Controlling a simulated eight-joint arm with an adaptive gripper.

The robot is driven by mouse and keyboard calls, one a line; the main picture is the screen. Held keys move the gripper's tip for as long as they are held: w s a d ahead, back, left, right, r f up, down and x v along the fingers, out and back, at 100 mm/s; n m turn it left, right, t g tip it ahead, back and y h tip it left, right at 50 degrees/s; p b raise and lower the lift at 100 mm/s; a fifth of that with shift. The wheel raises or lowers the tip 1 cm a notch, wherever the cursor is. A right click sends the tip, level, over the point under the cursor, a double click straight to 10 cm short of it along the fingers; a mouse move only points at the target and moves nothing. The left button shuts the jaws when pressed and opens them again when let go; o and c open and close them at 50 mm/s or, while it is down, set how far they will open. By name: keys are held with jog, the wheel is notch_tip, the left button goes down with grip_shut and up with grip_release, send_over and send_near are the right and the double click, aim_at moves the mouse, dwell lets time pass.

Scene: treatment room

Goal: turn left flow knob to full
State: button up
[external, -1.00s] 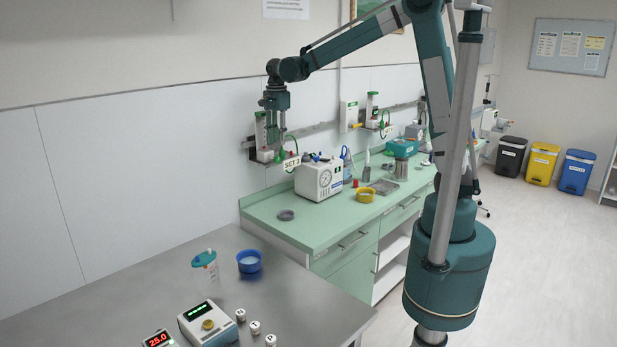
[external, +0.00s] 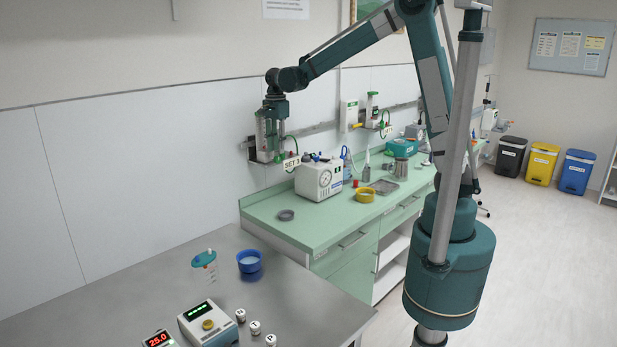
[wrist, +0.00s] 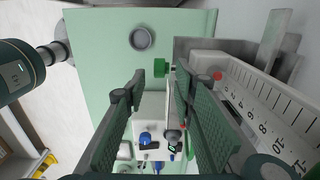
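The left flow meter (external: 257,152) is mounted on the wall rail, mostly hidden behind my gripper (external: 272,148) in the external view. In the wrist view its numbered scale (wrist: 262,108) runs along the right side, close to the right finger. A green knob (wrist: 161,68) shows between and just beyond the fingertips of my gripper (wrist: 160,80). The fingers are apart, with a visible gap on both sides of the knob. I cannot tell whether a finger touches it. A tag reading "SET" (external: 291,163) hangs beside the left flow meter.
A second flow meter (external: 372,112) is further right on the rail. The wall rail (external: 320,127) runs close behind my gripper.

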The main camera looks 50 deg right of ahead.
aim_at(277, 160)
jog(key=shift+f, duration=2.1)
jog(key=c, duration=0.8)
